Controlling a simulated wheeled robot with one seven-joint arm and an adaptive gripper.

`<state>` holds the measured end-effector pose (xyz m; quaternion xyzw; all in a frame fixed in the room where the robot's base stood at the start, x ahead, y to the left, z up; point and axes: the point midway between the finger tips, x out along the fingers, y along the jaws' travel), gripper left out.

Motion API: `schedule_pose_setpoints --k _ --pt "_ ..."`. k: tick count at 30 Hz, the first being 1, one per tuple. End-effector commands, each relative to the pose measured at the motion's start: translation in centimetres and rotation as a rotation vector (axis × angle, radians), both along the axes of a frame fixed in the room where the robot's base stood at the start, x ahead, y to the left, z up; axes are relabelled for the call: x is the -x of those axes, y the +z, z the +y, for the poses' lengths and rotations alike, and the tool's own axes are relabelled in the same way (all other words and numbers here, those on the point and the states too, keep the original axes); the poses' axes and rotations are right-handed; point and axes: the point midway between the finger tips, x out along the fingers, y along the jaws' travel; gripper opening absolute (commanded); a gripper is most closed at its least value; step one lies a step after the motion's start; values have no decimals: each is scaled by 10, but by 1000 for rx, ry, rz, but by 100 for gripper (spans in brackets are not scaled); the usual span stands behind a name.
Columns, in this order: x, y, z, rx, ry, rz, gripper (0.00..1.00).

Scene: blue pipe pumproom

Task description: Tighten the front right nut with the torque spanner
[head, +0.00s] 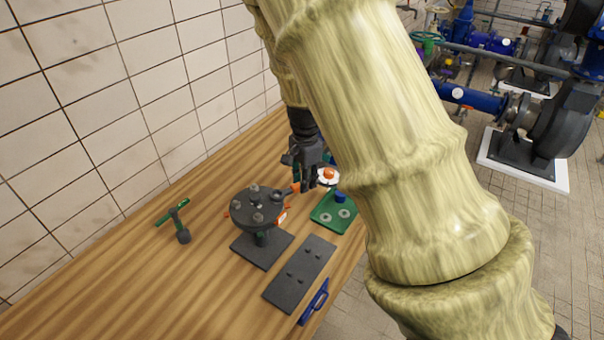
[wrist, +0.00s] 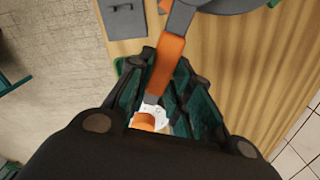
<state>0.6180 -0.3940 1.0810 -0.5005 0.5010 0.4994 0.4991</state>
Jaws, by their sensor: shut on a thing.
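A dark round flange (head: 245,210) stands on a pedestal with a square base on the wooden bench, with several studs and nuts on top. My gripper (head: 303,184) is just beyond its right side, pointing down. It is shut on the orange handle of the torque spanner (head: 295,188). In the wrist view the spanner (wrist: 168,65) lies between the fingers (wrist: 163,75), its grey shaft running up towards the grey flange (wrist: 230,3). In the head view its head reaches the flange's right edge; I cannot tell whether it sits around a nut.
A green tray (head: 323,222) with washers and a blue piece lies right of the flange. A dark plate with pegs (head: 283,290) and a blue handle (head: 313,302) are nearer. A white-and-orange round thing (head: 328,175) is behind the tray.

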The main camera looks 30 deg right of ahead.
Motion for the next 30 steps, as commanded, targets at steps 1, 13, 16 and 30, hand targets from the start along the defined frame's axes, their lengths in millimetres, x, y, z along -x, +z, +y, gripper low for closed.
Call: schedule_pose_setpoints --k 1,13,16,30 --pt "4 0 0 0 -22 3 0" --pt "20 1 3 0 -211 1 0" --pt "25 1 3 0 -258 2 0" --pt "41 0 9 0 -449 1 0"
